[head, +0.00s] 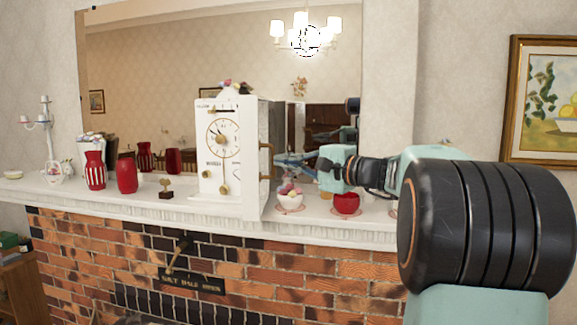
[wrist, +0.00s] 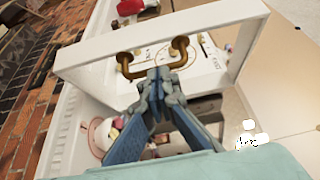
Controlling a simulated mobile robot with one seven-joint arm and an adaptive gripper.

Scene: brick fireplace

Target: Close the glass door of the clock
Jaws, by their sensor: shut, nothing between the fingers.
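The white clock (head: 217,172) stands on the mantel, its round dial facing forward. Its white-framed glass door (head: 253,204) stands open at the clock's right side, seen nearly edge-on, with a brass handle (head: 266,160) on its right face. In the wrist view, the door frame (wrist: 90,62) spans the upper picture, the handle (wrist: 126,67) is on its near side, and part of the clock (wrist: 205,70) shows through the glass. My gripper (head: 279,161) is to the right of the door. Its fingertips (wrist: 158,73) are together, empty, at the handle; I cannot tell whether they touch it.
An ice cream bowl (head: 290,203) and a red bowl (head: 346,204) stand on the mantel (head: 130,216) below my gripper. Red vases (head: 127,175) stand left of the clock. A large mirror (head: 180,60) is behind. Open space lies in front of the clock.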

